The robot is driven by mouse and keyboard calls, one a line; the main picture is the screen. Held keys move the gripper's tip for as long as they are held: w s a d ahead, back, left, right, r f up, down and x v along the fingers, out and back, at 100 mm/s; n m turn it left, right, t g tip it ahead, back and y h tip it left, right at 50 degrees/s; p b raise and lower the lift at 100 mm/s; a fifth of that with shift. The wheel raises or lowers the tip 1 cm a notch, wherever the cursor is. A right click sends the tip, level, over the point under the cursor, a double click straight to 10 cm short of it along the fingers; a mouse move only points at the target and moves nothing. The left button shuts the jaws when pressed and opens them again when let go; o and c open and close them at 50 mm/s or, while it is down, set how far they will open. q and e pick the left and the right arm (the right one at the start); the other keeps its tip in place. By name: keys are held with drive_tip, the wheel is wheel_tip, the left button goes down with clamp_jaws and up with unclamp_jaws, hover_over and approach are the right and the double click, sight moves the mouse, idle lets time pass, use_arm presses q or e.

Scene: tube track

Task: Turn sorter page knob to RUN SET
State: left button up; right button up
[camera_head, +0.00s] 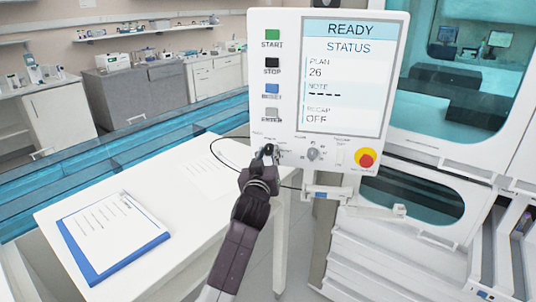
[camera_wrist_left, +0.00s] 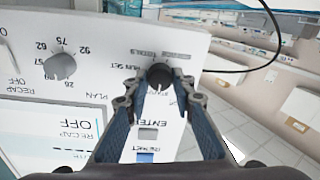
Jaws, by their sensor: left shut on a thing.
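The page knob (camera_wrist_left: 160,76) is a dark round knob on the white control panel (camera_head: 289,60). In the left wrist view the panel appears upside down, with a RUN SET label beside the knob on its left. I cannot read the knob's pointer clearly. My left gripper (camera_head: 268,152) is at the panel's lower left in the head view and hides the knob there. In the left wrist view its two fingers (camera_wrist_left: 160,92) stand on either side of the knob, shut on it. The screen (camera_head: 340,75) reads READY, STATUS, PLAN 26, RECAP OFF.
A grey plan knob (camera_head: 313,154) and a red stop button (camera_head: 366,159) on yellow are right of my gripper. START, STOP and other buttons (camera_head: 272,62) line the panel's left side. A white table (camera_head: 190,215) holds a blue clipboard (camera_head: 110,235). A thin black cable loops near my gripper.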

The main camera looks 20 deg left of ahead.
use_arm(q)
clamp_jaws()
drive_tip(key=shift+m, duration=0.4)
drive_tip(key=m, duration=0.4)
drive_tip(key=shift+m+p, duration=0.3)
drive_tip(key=m, duration=0.4)
drive_tip(key=shift+m+p, duration=0.3)
drive_tip(key=shift+p, duration=0.1)
drive_tip(key=m, duration=0.3)
drive_tip(key=m+p, duration=0.1)
drive_tip(key=m, duration=0.1)
drive_tip(key=shift+m+t+h, duration=0.3)
drive_tip(key=shift+m, duration=0.1)
drive_tip(key=m+p, duration=0.1)
drive_tip(key=m, duration=0.3)
drive_tip(key=shift+f+m+p, duration=0.1)
drive_tip(key=shift+m+p, duration=0.2)
drive_tip(key=shift+h, duration=0.4)
